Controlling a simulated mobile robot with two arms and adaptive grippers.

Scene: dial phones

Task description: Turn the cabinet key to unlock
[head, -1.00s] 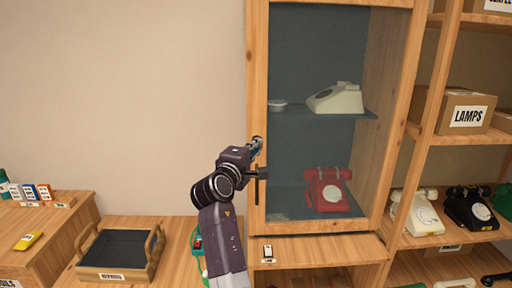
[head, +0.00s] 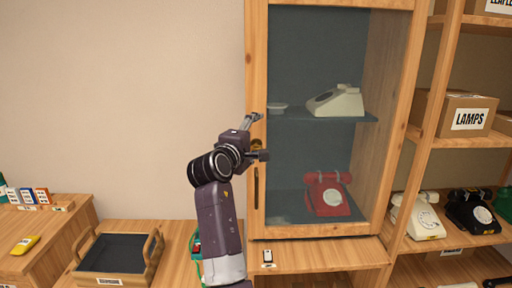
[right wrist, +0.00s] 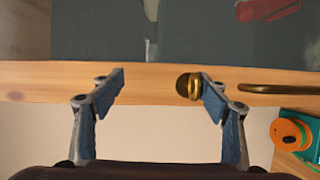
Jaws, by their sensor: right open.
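The wooden cabinet (head: 257,60) has a glass door with a thin vertical handle (head: 256,187) on its left stile. A small brass piece (head: 257,145), which looks like the lock with its key, sits on the stile above the handle. In the right wrist view the brass piece (right wrist: 188,86) is rounded, and its key's exact turn cannot be told. My right gripper (head: 255,138) is open in front of the stile. In the right wrist view its fingers (right wrist: 162,82) are spread, with the brass piece between them, close beside the right fingertip. My left gripper is not in view.
Inside the cabinet are a cream phone (head: 336,101) and a red phone (head: 328,195). A small item (head: 268,257) lies on the ledge below the door. A wooden tray (head: 153,262) stands left. Open shelves with phones and a LAMPS box (head: 455,110) stand right.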

